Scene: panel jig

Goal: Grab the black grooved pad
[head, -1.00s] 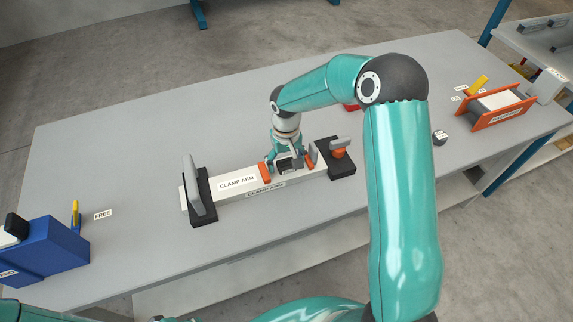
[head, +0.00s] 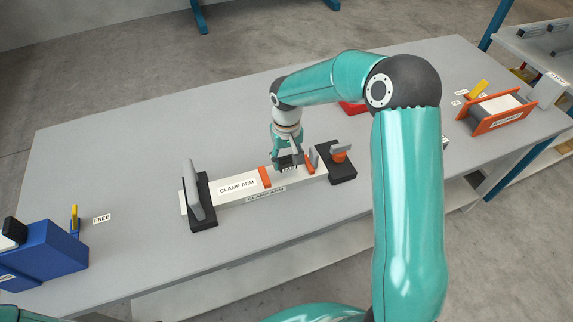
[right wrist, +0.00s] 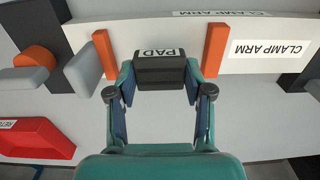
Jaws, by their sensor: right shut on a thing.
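The black grooved pad (right wrist: 160,72), labelled PAD, sits between the two fingertips of my right gripper (right wrist: 160,88) in the right wrist view. The fingers are shut on its two sides. In the head view my right gripper (head: 287,158) points down at the white clamp arm bar (head: 225,196), and the dark pad (head: 287,168) shows small and partly covered below it. The pad lies between two orange strips (right wrist: 104,54) (right wrist: 216,50) on the bar; I cannot tell whether it still touches the bar. My left gripper is not in view.
A black end block with a grey upright (head: 203,215) stands at the bar's left end. Another with an orange knob (head: 340,157) stands at its right. A red tray (right wrist: 35,138) lies nearby. A blue box (head: 45,250) and an orange-sided holder (head: 497,115) stand farther off.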

